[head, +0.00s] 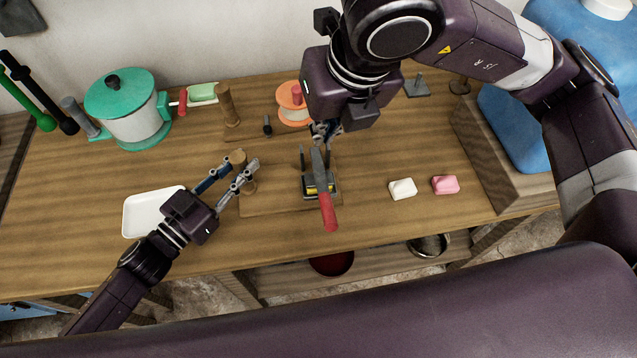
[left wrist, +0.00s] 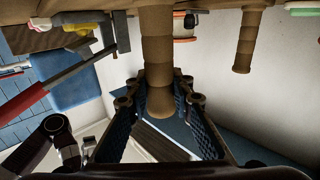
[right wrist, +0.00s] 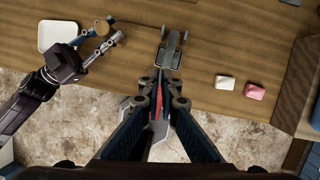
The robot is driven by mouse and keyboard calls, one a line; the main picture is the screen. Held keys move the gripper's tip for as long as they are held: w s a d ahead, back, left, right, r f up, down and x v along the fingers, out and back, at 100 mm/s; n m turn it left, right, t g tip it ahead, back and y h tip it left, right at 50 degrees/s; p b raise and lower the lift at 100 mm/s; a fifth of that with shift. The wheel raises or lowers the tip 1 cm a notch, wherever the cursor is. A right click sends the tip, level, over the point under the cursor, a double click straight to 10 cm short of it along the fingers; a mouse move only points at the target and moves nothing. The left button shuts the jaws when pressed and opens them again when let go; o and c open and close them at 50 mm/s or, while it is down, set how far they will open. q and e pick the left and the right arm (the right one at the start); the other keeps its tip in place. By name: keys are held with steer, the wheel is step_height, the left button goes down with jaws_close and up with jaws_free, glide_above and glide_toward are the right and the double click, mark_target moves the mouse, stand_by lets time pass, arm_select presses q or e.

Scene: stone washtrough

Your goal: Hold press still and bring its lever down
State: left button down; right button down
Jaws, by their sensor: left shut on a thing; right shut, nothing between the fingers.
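The press stands on a wooden base board (head: 275,203) on the table. Its grey lever ends in a red handle (head: 328,212); in the left wrist view the red handle (left wrist: 17,103) stands away from the table, so the lever is tilted up. Something yellow (head: 318,188) shows under the lever. A turned wooden post (head: 249,186) rises at the board's left end. My left gripper (head: 247,168) is shut on this post, which also shows between its fingers in the left wrist view (left wrist: 158,50). My right gripper (right wrist: 160,92) is shut and empty above the lever, hiding part of it.
A white tray (head: 150,212) lies left of my left gripper. White soap (head: 402,188) and pink soap (head: 445,184) lie right of the press. A green-lidded pot (head: 130,120), another wooden post (head: 228,105) and an orange-and-white spool (head: 293,108) stand behind.

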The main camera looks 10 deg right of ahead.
mark_target(327, 208)
steer(key=shift+s+a+f+m+g+h, duration=0.1)
steer(key=shift+s+f+m+g+h, duration=0.2)
steer(key=shift+s+f+g, duration=1.1)
steer(key=shift+s+d+f+m+t+h, duration=0.15)
steer(key=shift+s+f+m, duration=0.25)
steer(key=shift+f, duration=2.1)
steer(key=shift+s+a+f+m+g+h, duration=0.25)
steer(key=shift+s+f+g, duration=0.55)
steer(key=shift+f, duration=1.15)
steer(key=shift+s+d, duration=0.1)
steer(key=shift+s, duration=0.05)
steer(key=shift+s+f, duration=0.1)
steer(key=shift+f, duration=1.75)
steer(key=shift+r, duration=0.1)
